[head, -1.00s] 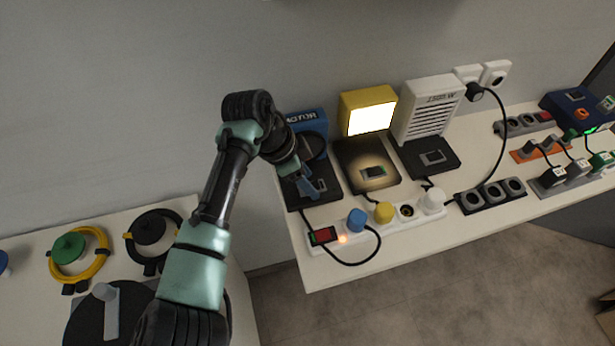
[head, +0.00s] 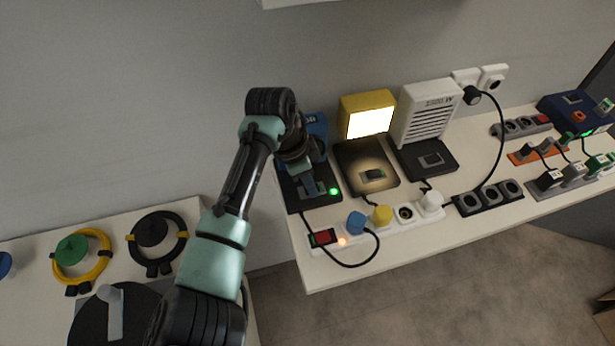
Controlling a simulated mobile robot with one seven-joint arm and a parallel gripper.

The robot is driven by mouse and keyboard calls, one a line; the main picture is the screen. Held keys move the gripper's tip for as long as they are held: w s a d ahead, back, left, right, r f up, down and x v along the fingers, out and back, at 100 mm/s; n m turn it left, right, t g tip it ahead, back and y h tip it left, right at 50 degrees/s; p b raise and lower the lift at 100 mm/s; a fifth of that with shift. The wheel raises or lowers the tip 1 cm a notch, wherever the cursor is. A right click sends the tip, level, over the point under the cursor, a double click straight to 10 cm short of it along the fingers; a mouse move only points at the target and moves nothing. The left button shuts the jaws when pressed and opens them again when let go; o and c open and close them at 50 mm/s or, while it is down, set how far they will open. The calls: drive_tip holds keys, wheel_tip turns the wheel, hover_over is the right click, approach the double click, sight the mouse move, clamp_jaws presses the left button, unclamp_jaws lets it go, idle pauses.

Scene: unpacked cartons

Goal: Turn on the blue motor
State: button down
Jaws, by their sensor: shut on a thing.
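The blue motor (head: 318,125) stands at the back of the table's left end, partly hidden behind my arm. Its black base plate (head: 293,200) lies in front of it. A green light (head: 333,191) glows at the right of this plate. My gripper (head: 307,190) points down at the plate and is shut on the motor's switch, which it hides.
A lit yellow lamp (head: 368,113) and a white heater (head: 428,110) stand close on the right, each with a black switch plate. A yellow plug (head: 382,214) and a white plug (head: 430,200) sit in the strip. A lower left table holds cable reels (head: 98,262).

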drive_tip(key=shift+d+g+y, duration=0.25)
drive_tip(key=shift+g+y, duration=0.05)
drive_tip(key=shift+y, duration=0.3)
drive_tip(key=c, duration=0.7)
unclamp_jaws()
drive_tip(key=shift+w+r, duration=0.1)
drive_tip(key=r, duration=0.4)
drive_tip(key=a+r, duration=0.1)
drive_tip(key=r, duration=0.7)
drive_tip(key=shift+s+a+r+p, duration=0.3)
drive_tip(key=shift+a+r, duration=0.05)
